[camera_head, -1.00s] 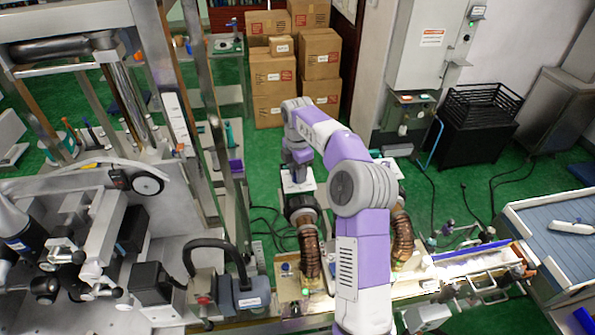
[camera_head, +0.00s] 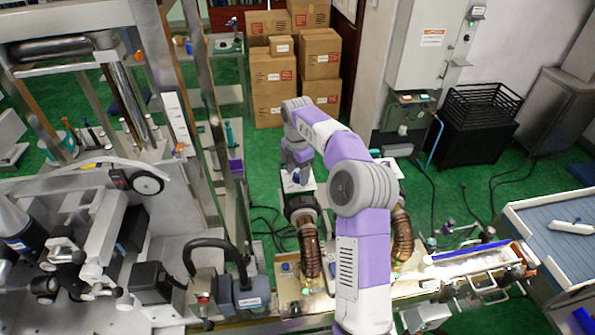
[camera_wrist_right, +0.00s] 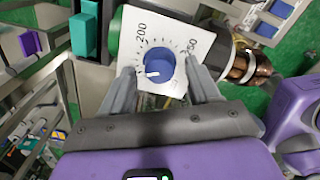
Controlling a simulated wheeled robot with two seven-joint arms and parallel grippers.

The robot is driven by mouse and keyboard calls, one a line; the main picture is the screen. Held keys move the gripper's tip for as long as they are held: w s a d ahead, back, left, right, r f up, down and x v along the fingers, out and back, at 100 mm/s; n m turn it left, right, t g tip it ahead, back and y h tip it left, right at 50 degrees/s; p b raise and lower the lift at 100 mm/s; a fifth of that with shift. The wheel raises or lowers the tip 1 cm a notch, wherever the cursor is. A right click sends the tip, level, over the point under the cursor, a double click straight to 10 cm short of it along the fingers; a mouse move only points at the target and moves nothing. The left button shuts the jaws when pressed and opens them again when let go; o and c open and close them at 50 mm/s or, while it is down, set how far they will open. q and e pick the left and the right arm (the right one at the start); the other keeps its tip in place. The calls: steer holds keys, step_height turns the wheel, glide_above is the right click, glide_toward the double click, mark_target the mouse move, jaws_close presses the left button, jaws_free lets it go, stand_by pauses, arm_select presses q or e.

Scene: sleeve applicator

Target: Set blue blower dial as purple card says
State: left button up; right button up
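The blue blower dial (camera_wrist_right: 159,66) sits on a white scale plate (camera_wrist_right: 182,32). Its white mark points to the lower left in the wrist view. The scale reads 200 at upper left; a number ending in 50 at right is partly covered by a finger. My right gripper (camera_wrist_right: 161,78) is open, one finger on each side of the dial with gaps showing. In the head view, my right gripper (camera_head: 297,168) is over the plate. A small purple piece (camera_head: 236,166) on the frame to the left may be the purple card; no writing is readable. My left gripper is not in view.
Ribbed brown blower hoses (camera_head: 311,252) stand just in front of the dial plate. A metal frame (camera_head: 212,130) rises to the left. A teal block (camera_wrist_right: 85,35) is close to the left finger in the wrist view. Cardboard boxes (camera_head: 272,85) stand behind.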

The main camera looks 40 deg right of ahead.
mark_target(298, 174)
steer(key=shift+r, duration=3.8)
